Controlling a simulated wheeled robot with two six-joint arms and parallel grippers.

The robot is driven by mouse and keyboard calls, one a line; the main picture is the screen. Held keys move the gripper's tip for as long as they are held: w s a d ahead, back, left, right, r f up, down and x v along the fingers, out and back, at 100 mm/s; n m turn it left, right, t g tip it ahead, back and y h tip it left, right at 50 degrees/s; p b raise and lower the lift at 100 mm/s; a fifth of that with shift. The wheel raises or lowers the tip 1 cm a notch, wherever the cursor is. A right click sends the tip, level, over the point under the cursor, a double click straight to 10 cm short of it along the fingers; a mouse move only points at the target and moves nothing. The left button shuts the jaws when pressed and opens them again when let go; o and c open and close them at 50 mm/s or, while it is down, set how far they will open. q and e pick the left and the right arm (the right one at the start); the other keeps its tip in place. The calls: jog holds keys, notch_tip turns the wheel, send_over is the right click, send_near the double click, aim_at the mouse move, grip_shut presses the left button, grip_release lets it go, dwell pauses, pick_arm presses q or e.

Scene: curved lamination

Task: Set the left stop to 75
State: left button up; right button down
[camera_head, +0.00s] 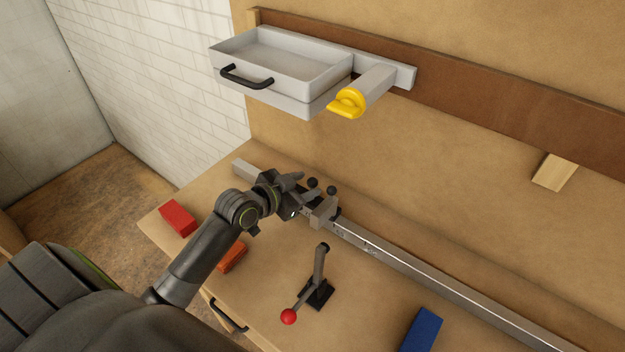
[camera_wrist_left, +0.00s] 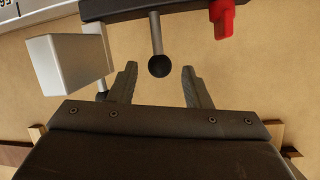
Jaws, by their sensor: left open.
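The left stop (camera_head: 322,210) is a grey block with black ball knobs, on a long metal rail (camera_head: 430,275) along the bench. My left gripper (camera_head: 299,186) is beside the stop. In the left wrist view my left gripper (camera_wrist_left: 160,72) is open, and a black ball knob (camera_wrist_left: 159,66) on a grey stem shows between its fingertips, with a gap on both sides. The stop's pale block (camera_wrist_left: 72,66) is at the left there, and a red pointer (camera_wrist_left: 222,20) is at the top. A bit of scale (camera_wrist_left: 12,10) shows in the corner, its reading unclear. My right gripper is out of view.
A lever with a red ball (camera_head: 289,316) stands in front of the rail. Red (camera_head: 178,218), orange (camera_head: 232,256) and blue (camera_head: 421,330) blocks lie on the bench. A grey tray (camera_head: 285,70) and a yellow-tipped tube (camera_head: 350,102) are on the wall above.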

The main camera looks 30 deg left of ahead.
aim_at(309, 184)
pick_arm(q)
jog(key=shift+x, duration=1.7)
grip_shut()
